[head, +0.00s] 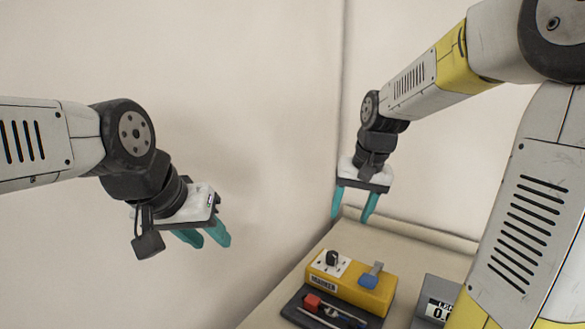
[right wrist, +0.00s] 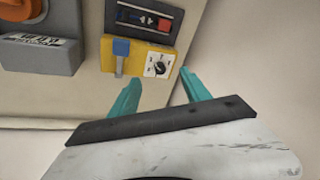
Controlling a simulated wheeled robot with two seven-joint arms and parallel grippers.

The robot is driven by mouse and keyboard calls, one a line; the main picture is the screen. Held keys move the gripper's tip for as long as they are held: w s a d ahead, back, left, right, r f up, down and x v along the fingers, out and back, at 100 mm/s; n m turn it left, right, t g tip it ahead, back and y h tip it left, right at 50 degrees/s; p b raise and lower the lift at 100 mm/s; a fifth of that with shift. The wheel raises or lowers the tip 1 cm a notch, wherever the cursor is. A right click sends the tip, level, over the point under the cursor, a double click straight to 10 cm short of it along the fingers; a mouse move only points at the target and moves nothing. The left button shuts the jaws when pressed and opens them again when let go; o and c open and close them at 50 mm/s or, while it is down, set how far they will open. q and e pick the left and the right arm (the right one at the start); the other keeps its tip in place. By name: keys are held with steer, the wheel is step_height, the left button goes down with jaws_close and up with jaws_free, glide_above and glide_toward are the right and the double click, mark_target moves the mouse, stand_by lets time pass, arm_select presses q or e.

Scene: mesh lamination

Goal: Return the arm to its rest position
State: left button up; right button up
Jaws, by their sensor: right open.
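My right gripper (head: 352,203) is open and empty in the head view, its two teal fingers pointing down above the back edge of the bench. It also shows in the right wrist view (right wrist: 160,95), with its fingers apart and nothing between them. My left gripper (head: 207,240) hangs at the left in front of the plain wall, clear of the bench. Its teal fingers show a gap, and I see nothing held between them.
The bench (head: 405,237) carries a yellow box (head: 345,291) with a knob and a blue lever. Before it lies a dark tray (head: 297,314) with a red block and tools. A grey display unit (head: 425,300) stands right. Walls rise behind; space around my left gripper is free.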

steer(key=s+r+n+t, duration=0.2)
steer(key=s+r+t, duration=0.1)
steer(key=s, duration=1.3)
steer(key=shift+s+d+r+t, duration=0.2)
steer(key=shift+d+r+t, duration=0.1)
steer(key=shift+r, duration=0.35)
